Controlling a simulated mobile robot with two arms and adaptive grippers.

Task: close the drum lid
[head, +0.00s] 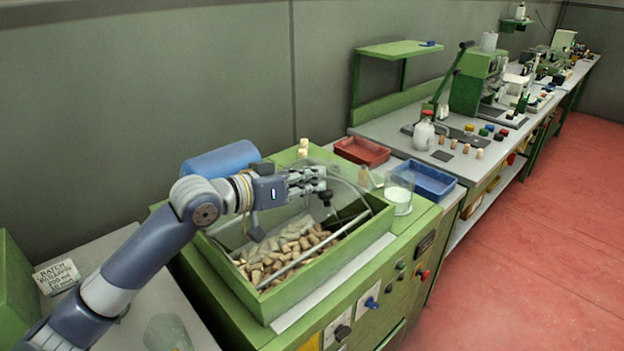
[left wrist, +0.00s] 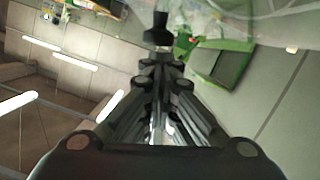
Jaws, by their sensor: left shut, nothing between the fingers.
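The drum machine is a green box (head: 270,307) with many corks (head: 285,250) in its open-looking trough. A clear curved panel, seemingly the lid (head: 350,186), shows at the trough's right end; its full outline and angle are hard to tell. A dark knob (head: 325,197) sits just below my left fingertips, and a dark knob also shows beyond the fingers in the left wrist view (left wrist: 157,32). My left gripper (head: 321,179) is shut and empty above the trough's back right part. I cannot tell whether it touches the knob or panel. My right gripper is out of view.
A blue cylinder (head: 220,158) lies behind my left wrist. A glass beaker (head: 399,193) stands on the box's right end, near a red tray (head: 361,151) and a blue tray (head: 425,179). A bench with bottles and machines runs rightwards; red floor is clear.

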